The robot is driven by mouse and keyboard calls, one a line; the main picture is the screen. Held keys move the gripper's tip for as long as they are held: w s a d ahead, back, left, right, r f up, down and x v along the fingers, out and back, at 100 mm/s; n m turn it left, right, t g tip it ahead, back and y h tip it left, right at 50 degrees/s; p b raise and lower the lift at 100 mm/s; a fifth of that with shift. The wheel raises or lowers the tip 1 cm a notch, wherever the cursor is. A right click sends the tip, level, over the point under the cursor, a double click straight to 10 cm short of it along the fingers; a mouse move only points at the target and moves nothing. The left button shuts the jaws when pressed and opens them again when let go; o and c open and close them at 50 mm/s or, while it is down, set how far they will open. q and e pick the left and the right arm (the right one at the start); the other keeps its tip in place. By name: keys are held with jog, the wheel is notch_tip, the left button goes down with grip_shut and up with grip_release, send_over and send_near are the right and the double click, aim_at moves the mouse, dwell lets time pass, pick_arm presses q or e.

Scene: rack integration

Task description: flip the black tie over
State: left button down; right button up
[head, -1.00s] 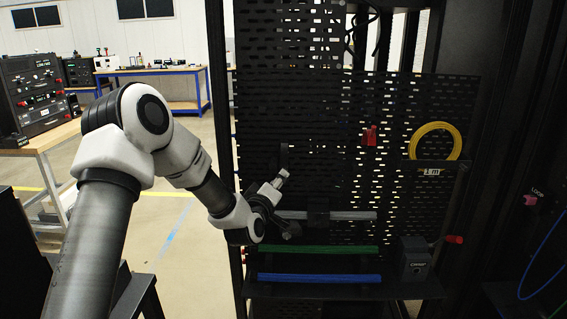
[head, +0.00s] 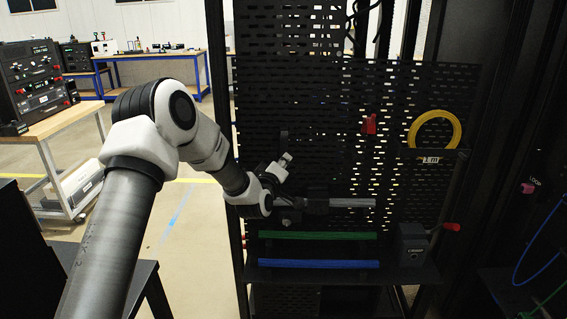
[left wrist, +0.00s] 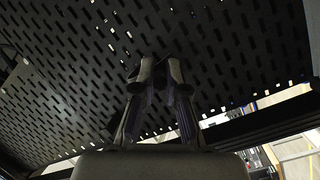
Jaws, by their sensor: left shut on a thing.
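My left gripper (head: 300,207) is at the left part of a grey cable bundle (head: 352,203) that lies level in front of the perforated panel. A black band, which looks like the black tie (head: 317,207), crosses the bundle at the fingertips. In the left wrist view the fingers (left wrist: 158,78) come together on something dark against the panel. The gripper is shut on what looks like the tie, but the dark colours hide its outline and which side faces out. The left end of the bundle is hidden by the gripper. My right gripper is not in view.
A green bundle (head: 318,236) and a blue bundle (head: 318,264) lie below. A yellow cable coil (head: 458,128) and a red clip (head: 369,124) are on the perforated panel (head: 300,90).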

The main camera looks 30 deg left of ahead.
pick_arm(q)
notch_tip(320, 180, up, 15)
jog(key=w+a+n+g+h+p, duration=0.1)
jog(key=g+p, duration=0.4)
jog(key=p, duration=0.7)
jog(key=shift+h, duration=0.4)
jog(key=c, duration=1.2)
grip_release()
jog(key=shift+w+f, duration=0.1)
jog(key=shift+f, duration=0.1)
